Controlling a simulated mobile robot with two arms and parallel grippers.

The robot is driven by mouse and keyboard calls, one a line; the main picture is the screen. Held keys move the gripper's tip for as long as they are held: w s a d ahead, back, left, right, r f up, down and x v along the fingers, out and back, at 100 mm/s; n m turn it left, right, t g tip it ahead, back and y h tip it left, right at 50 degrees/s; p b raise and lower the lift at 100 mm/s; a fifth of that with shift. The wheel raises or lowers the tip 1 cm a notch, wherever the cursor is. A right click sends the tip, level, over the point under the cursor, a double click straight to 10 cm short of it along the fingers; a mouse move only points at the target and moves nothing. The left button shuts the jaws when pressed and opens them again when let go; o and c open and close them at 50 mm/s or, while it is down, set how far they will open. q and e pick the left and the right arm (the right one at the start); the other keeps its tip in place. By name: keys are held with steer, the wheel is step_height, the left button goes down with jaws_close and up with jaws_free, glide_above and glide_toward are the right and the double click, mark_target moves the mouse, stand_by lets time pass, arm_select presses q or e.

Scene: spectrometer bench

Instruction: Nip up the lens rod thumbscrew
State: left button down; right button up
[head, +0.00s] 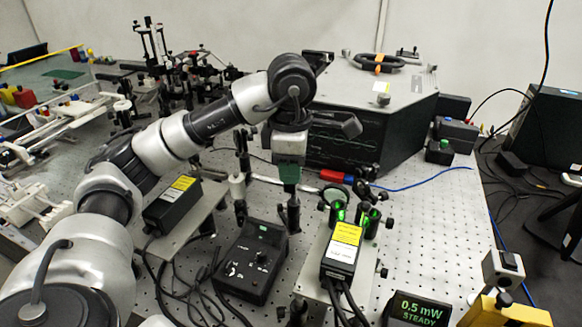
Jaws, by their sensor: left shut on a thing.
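My left gripper (289,188) points straight down at the middle of the breadboard, its dark green fingers shut at the top of a dark post (293,216). The lens rod thumbscrew is hidden by the fingers; they appear closed on it. A round lens in a ring mount (334,194) stands just right of the gripper, near the post. Bright green light shows on the mounts (368,222) beside it. My right gripper is not in view.
A black control box (252,262) stands in front of the post. A black laser module (343,250) with cables is to its right. A large black instrument (365,125) stands behind. Bare breadboard (440,215) lies at right.

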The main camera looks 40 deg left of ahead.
arm_select(q)
steer(key=c, duration=1.1)
jaws_free()
steer(key=shift+r, duration=0.15)
step_height(320, 180, up, 11)
steer(key=p, duration=0.3)
steer(key=shift+f, duration=0.2)
